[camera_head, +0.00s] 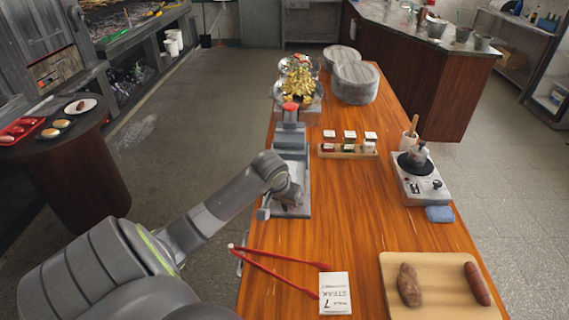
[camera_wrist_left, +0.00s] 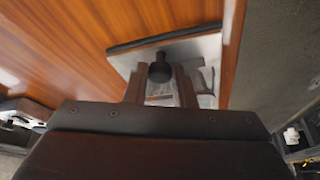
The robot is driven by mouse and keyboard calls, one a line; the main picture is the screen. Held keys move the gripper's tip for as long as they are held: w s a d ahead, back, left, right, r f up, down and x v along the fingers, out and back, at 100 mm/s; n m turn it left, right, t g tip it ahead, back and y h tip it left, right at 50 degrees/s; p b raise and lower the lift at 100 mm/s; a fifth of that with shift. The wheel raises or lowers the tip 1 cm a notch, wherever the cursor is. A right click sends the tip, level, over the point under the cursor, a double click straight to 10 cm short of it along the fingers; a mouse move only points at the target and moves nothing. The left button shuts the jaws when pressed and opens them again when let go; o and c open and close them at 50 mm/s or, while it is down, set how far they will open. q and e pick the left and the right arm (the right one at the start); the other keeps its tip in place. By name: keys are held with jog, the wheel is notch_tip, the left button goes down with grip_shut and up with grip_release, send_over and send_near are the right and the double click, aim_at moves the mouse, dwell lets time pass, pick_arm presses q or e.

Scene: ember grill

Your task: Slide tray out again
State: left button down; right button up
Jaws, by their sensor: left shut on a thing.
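A grey upright device (camera_head: 290,140) with a red top stands on the wooden table, with a flat grey tray or base plate (camera_head: 298,209) low at its near side. My left gripper (camera_head: 290,196) is down at this near end, and my wrist partly hides the plate. In the left wrist view the pale metal plate (camera_wrist_left: 204,47) lies beyond my fingers, and a round black knob (camera_wrist_left: 160,70) shows between them. My left gripper (camera_wrist_left: 161,85) is shut on what looks like the tray's handle. How far out the tray sits is hard to tell. My right gripper is not in view.
Red tongs (camera_head: 280,268) and a white card (camera_head: 335,293) lie nearer on the table. A cutting board (camera_head: 440,300) holds a potato and a sausage. The table's left edge is close to my arm.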

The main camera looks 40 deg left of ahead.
pick_arm(q)
jog(key=c, duration=1.3)
grip_release()
jog(key=shift+o, duration=0.5)
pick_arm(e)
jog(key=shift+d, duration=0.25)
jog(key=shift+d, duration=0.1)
pick_arm(q)
jog(key=shift+r, duration=0.1)
jog(key=v, duration=1.7)
jog(key=shift+s, duration=0.15)
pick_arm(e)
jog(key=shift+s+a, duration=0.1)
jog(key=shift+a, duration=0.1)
pick_arm(q)
jog(key=shift+r, duration=0.1)
